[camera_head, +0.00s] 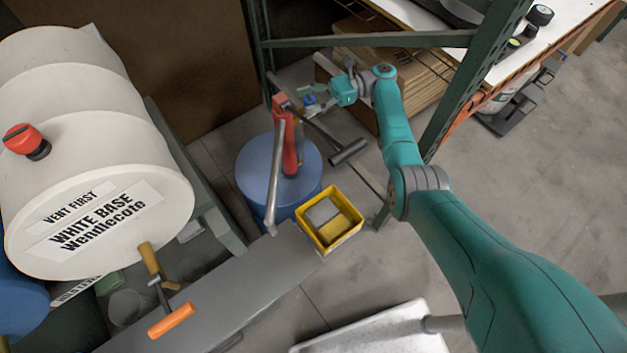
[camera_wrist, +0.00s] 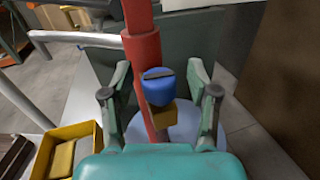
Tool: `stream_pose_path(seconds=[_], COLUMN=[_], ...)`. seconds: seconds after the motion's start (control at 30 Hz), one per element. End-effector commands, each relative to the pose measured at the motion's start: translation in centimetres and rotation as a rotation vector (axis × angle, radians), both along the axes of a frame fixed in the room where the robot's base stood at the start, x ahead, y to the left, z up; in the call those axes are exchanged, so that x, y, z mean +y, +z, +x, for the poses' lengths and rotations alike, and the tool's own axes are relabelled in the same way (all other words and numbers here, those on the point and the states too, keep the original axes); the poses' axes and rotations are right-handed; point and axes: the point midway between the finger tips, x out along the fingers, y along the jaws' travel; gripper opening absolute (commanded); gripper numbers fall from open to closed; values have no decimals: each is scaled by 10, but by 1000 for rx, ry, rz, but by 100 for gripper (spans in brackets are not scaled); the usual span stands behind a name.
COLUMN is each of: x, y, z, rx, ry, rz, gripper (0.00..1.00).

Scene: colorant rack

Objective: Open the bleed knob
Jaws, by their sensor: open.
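A blue knob (camera_wrist: 158,84) with a dark slot across its top sits on a brass fitting (camera_wrist: 160,118) on the side of a red pump column (camera_wrist: 142,48). My gripper (camera_wrist: 160,92) is open, with one finger on each side of the knob and a visible gap on both sides. In the head view the red pump (camera_head: 290,148) stands on a blue drum (camera_head: 252,168). My gripper (camera_head: 314,97) is at the pump's upper right, and the small blue knob (camera_head: 309,99) shows there, partly hidden.
A yellow bin (camera_head: 345,238) stands beside the drum. A green rack post (camera_head: 468,85) is close to my arm. A white drum (camera_head: 90,130) with a red cap (camera_head: 25,140) lies left.

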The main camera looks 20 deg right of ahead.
Motion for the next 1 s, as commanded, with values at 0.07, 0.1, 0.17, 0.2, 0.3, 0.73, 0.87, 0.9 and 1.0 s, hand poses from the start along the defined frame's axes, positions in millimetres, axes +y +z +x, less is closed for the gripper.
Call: stream_pose_path(seconds=[0.07,0.1,0.17,0.2,0.3,0.73,0.87,0.9,1.0], x=[0,0,0,0,0,1,1,1,1], y=[-1,-1,-1,-1,-2,-1,-1,-1,-1], z=[-1,-1,-1,-1,-2,-2,-2,-2,-2], rx=[0,-1,-1,-1,0,0,0,0,0], ry=[-17,-28,-51,-69,-123,-407,-506,-538,-619], rz=[0,0,0,1,0,1,1,1,0], gripper=[60,60,60,60,60,60,60,60,60])
